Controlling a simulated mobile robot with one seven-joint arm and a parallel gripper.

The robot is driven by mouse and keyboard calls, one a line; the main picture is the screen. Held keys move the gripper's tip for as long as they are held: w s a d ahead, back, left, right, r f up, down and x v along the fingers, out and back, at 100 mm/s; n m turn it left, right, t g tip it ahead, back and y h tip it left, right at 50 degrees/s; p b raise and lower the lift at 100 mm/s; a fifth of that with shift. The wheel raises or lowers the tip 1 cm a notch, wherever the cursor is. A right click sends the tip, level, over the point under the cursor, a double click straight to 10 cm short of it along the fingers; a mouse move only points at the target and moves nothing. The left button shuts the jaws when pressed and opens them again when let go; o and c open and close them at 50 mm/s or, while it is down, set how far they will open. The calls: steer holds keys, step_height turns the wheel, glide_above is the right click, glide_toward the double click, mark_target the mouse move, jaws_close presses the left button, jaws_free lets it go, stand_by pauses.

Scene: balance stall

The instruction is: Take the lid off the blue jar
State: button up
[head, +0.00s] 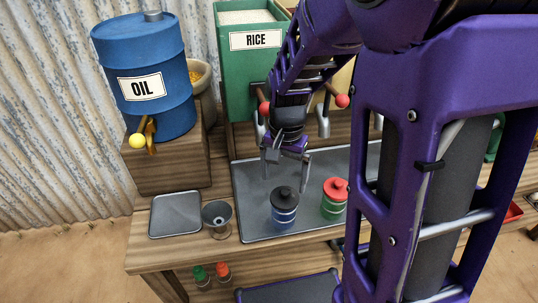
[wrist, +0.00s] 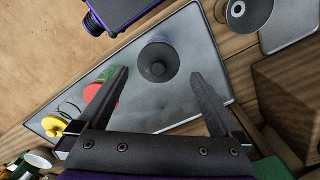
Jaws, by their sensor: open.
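The blue jar (head: 285,214) stands upright on the grey metal tray (head: 256,222), with a dark knobbed lid (head: 286,194) on top. In the wrist view the dark lid (wrist: 158,63) is seen from above, beyond and between my fingertips, and hides most of the jar. My gripper (head: 286,172) is open and empty, above the tray and behind the jar in the head view. Its two fingers also show in the wrist view (wrist: 160,85), apart from the lid as far as I can tell.
A green jar with a red lid (head: 335,190) stands right of the blue jar. A metal funnel (head: 217,217) and a small square plate (head: 176,214) lie left of the tray. Behind are a blue oil barrel (head: 146,75) and a green rice bin (head: 237,75) with red-knobbed taps.

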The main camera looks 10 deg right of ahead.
mark_target(284, 192)
steer(key=shift+w+d+f+b, duration=0.1)
steer(key=shift+d+f+b, duration=0.1)
steer(key=shift+f, duration=1.35)
steer(key=shift+w+d+f+b, duration=0.1)
steer(key=shift+f+b, duration=0.05)
steer(key=shift+f, duration=1.4)
steer(key=shift+a, duration=0.1)
steer(key=shift+s, duration=0.1)
steer(key=shift+c, duration=0.2)
steer(key=c, duration=0.9)
step_height(284, 192, up, 10)
steer(key=p, duration=0.1)
